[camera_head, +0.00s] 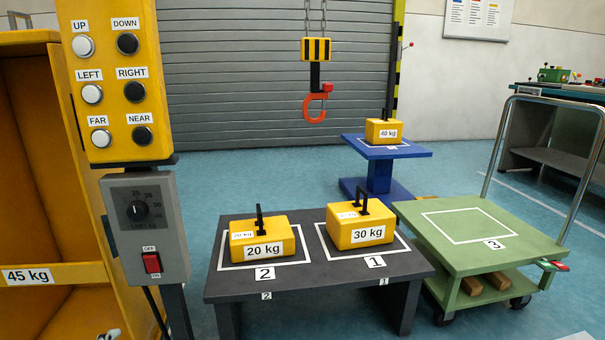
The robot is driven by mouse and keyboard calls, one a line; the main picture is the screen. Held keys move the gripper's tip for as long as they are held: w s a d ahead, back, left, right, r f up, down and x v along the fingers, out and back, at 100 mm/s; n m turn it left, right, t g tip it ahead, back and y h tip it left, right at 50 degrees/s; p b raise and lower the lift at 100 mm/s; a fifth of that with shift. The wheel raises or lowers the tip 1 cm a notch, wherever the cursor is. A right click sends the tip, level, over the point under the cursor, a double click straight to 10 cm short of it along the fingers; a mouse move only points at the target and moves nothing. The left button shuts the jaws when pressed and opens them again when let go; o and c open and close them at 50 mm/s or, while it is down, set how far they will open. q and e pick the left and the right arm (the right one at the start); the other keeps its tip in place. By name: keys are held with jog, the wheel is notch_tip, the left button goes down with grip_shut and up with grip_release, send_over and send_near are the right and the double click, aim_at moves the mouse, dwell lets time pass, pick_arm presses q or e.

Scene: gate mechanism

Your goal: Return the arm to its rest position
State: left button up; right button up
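Neither of my grippers shows in the head view. The yellow control pendant (112,108) stands at the left with buttons labelled UP, DOWN, LEFT, RIGHT, FAR and NEAR. Below it is a grey box (172,225) with a dial and a red switch (151,262). The orange crane hook (316,106) hangs empty from its chain in front of the shutter.
A dark table (313,284) bears a 20 kg weight (262,240) and a 30 kg weight (360,228). A 40 kg weight (383,131) sits on a blue stand (380,176). A green cart (447,260) at right has an empty marked square. A yellow cabinet (35,180) borders the left.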

pick_arm(q)
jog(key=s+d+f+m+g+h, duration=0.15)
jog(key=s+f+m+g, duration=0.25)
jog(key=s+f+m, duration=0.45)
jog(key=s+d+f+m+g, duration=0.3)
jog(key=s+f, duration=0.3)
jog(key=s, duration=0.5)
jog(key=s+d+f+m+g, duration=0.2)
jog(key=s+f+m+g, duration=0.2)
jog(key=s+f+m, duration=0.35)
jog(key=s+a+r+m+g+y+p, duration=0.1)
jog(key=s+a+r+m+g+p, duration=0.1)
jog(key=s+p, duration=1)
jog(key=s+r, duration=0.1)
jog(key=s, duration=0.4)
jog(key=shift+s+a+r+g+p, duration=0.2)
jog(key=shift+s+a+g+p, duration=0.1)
jog(key=shift+p, duration=0.1)
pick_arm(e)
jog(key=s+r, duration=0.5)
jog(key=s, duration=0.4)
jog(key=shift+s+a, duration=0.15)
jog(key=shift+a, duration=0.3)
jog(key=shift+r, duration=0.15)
